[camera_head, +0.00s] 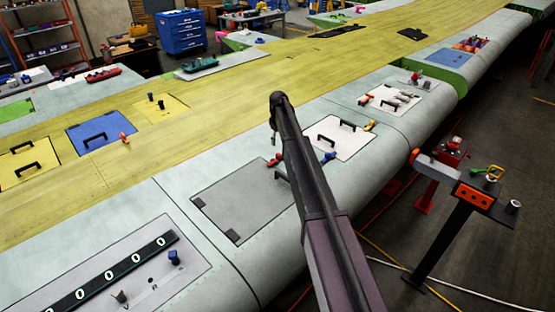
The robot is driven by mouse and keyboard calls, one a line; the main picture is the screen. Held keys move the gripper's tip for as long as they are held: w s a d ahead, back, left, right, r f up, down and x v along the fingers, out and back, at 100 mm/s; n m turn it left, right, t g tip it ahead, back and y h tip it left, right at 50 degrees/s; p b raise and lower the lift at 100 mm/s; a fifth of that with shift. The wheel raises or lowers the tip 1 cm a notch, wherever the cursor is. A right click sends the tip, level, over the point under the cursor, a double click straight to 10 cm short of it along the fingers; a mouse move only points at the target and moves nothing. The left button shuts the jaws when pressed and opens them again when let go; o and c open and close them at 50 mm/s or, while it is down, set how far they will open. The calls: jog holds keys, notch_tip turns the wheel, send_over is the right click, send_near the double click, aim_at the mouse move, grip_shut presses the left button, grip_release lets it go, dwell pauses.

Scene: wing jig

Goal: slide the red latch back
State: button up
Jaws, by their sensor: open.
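A small red latch (275,160) sits at the far right corner of a grey panel (238,200) on the pale wing edge, just left of my dark arm. Another small red latch (124,137) sits at the right edge of a blue panel (100,133) on the yellow surface. My arm reaches up from the bottom of the picture and bends at its top, past the red latch by the grey panel. My gripper cannot be made out; the arm hides what lies behind it. I cannot tell whether anything touches the latch.
A black handle on the grey panel is partly hidden by my arm. A white panel (336,139) with a blue latch (328,157) and a yellow latch (369,125) lies to the right. A dark stand (443,235) with tools is on the floor at right; cables cross the floor.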

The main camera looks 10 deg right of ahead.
aim_at(278, 154)
jog(key=shift+f+b, duration=3.75)
jog(key=shift+f, duration=0.3)
